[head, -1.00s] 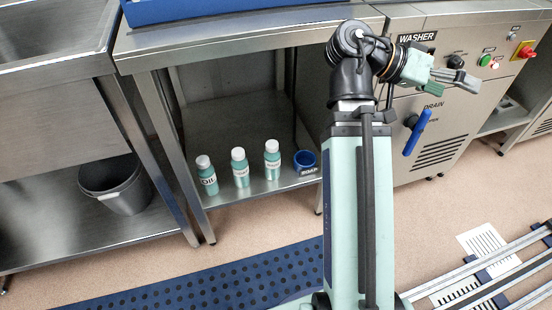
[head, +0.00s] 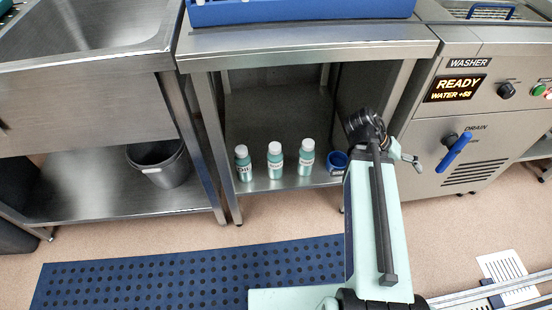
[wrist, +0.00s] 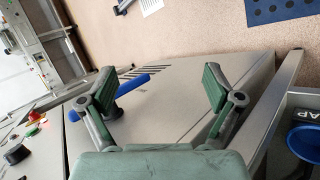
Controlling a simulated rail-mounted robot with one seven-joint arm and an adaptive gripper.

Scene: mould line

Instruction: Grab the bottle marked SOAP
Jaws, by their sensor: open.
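Three teal bottles with white caps stand upright in a row on the lower shelf of the steel bench in the head view. The left bottle (head: 243,164) has a label that seems to read OIL. The labels of the middle bottle (head: 276,161) and the right bottle (head: 306,159) are too small to read, so I cannot tell which is SOAP. My gripper (head: 411,163) is right of the bottles, in front of the washer, apart from them. In the wrist view my gripper (wrist: 160,88) is open and empty, with no bottle in sight.
A blue cup (head: 337,161) stands right of the bottles; it also shows in the wrist view (wrist: 306,141) beside a partly cut label ending in AP. The washer (head: 440,140) has a blue drain handle (head: 456,151). A grey bin (head: 160,165) stands left. Bench legs flank the shelf.

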